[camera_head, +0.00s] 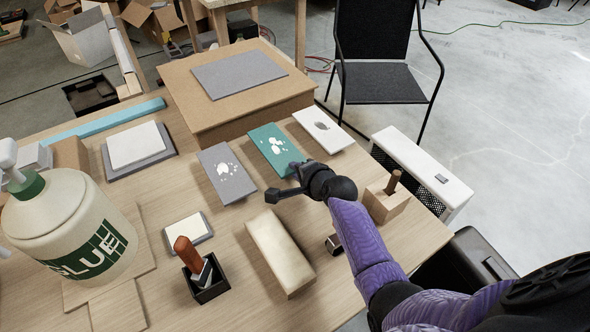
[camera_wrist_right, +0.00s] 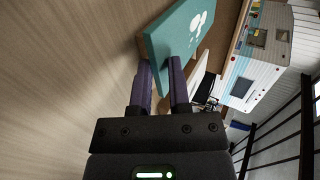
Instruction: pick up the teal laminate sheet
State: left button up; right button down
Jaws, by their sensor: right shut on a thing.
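The teal laminate sheet (camera_head: 275,149), with white blobs on its face, lies between a grey sheet (camera_head: 226,173) and a white sheet (camera_head: 322,128) in the head view. My right gripper (camera_head: 293,172) is at the sheet's near edge, shut on it. In the right wrist view the teal sheet (camera_wrist_right: 182,38) passes between the two purple fingers of the gripper (camera_wrist_right: 161,68), and its corner sits between them. Whether the sheet is clear of the surface beneath it, I cannot tell. My left gripper is not in view.
A large glue bottle (camera_head: 70,235) stands at the left. A pale block (camera_head: 278,252), a brush in a black holder (camera_head: 205,279) and a wooden block with a peg (camera_head: 386,202) stand near my right arm. A raised board (camera_head: 240,110) is behind the sheets.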

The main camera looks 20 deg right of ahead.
jog(key=shift+s+f, duration=0.2)
jog(key=shift+f, duration=0.05)
notch_tip(320, 180, up, 3)
jog(key=p, duration=0.3)
jog(key=shift+f, duration=0.15)
jog(key=p+v, duration=0.4)
jog(key=v, duration=0.1)
jog(key=shift+s+p, duration=0.1)
jog(key=shift+p, duration=0.2)
jog(key=s+d+r+p, duration=0.1)
jog(key=s+p, duration=0.3)
jog(key=s, duration=0.5)
jog(key=shift+r+p, duration=0.4)
jog(key=shift+r, duration=0.35)
jog(key=shift+s, duration=0.1)
